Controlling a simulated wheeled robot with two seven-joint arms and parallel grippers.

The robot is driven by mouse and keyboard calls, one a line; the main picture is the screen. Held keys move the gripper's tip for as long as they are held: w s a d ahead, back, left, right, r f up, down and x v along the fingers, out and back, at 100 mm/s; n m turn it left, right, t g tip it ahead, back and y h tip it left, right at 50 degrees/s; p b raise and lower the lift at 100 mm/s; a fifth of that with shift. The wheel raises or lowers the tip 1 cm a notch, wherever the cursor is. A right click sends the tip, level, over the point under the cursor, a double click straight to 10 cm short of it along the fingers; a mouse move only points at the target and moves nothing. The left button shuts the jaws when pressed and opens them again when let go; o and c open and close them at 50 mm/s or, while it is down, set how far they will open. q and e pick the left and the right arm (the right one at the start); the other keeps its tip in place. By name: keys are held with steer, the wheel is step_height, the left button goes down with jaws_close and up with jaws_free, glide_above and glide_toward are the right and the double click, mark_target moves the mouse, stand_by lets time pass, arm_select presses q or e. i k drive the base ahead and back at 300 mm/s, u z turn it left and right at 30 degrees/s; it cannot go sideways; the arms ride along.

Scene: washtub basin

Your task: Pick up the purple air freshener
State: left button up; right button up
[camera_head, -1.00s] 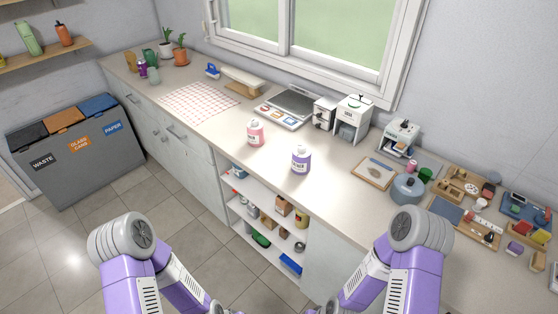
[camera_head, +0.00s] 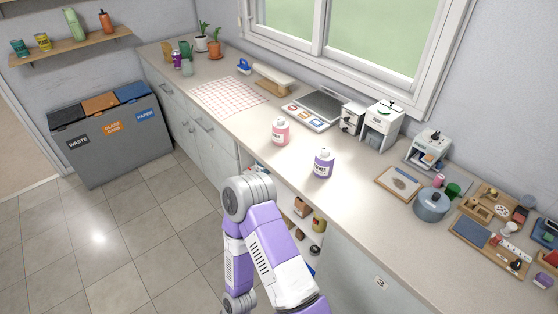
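A small dark purple can (camera_head: 177,61) stands upright at the far left end of the counter, among cups and near potted plants. A white bottle with a purple label and contents (camera_head: 324,164) stands upright near the counter's front edge, closer to me. The lettering is too small to tell which of the two is the air freshener. Nothing touches either one. One of my arms, apparently the right, rises at the bottom middle, its elbow in front of the cabinet. Neither gripper shows in the view.
A pink bottle (camera_head: 281,132) stands left of the purple-labelled bottle. A checked mat (camera_head: 228,96), a scale (camera_head: 318,109) and a blue-grey pot (camera_head: 431,204) are on the counter (camera_head: 250,118). Sorting bins (camera_head: 112,136) stand at left. The floor before them is clear.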

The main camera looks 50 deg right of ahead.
mark_target(323, 169)
steer(key=u, duration=0.05)
steer(key=i, duration=2.2)
steer(key=z, duration=2.3)
